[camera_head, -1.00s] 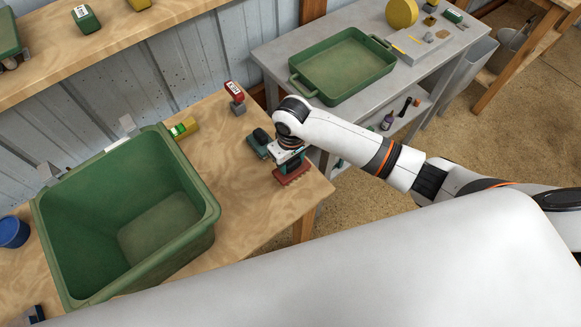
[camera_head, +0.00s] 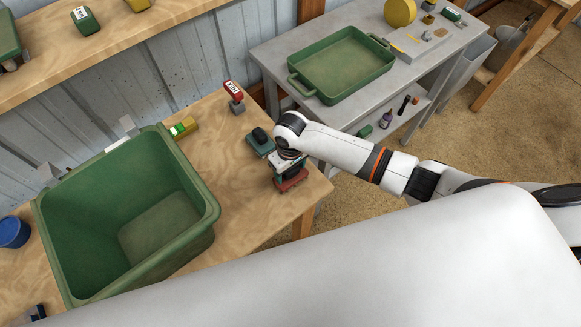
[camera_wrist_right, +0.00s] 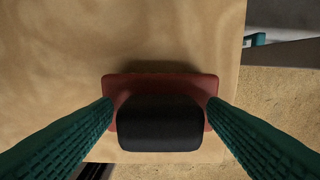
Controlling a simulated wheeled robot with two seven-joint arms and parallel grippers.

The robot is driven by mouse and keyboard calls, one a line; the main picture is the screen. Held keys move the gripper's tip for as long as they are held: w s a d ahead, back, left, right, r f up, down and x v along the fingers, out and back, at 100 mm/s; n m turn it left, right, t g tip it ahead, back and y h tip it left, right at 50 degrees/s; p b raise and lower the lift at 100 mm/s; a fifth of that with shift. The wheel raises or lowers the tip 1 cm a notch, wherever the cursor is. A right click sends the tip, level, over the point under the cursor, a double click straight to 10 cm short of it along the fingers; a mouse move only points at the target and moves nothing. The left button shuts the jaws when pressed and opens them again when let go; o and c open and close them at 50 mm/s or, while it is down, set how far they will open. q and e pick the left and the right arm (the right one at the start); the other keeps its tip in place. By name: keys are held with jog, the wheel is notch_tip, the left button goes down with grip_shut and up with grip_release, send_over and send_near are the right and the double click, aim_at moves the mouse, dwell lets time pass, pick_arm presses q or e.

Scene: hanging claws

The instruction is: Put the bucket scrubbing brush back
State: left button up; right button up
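A brush with a red base (camera_head: 291,181) and a dark handle stands near the right end of the wooden table. In the right wrist view its black handle (camera_wrist_right: 160,124) lies across the red base (camera_wrist_right: 160,80). My right gripper (camera_wrist_right: 161,103) reaches down over it, with its teal fingers on either side of the handle and narrow gaps showing; it looks open. In the head view the gripper (camera_head: 287,164) hides part of the brush. My left gripper is not in view.
A large green bucket (camera_head: 207,205) occupies the table's left part. A red-and-white item (camera_head: 234,90) stands behind. A grey bench (camera_head: 285,48) holds a green tray (camera_head: 345,66).

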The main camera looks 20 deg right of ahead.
notch_tip(320, 180, up, 12)
jog(key=b, duration=0.1)
dwell(0.5)
dwell(0.5)
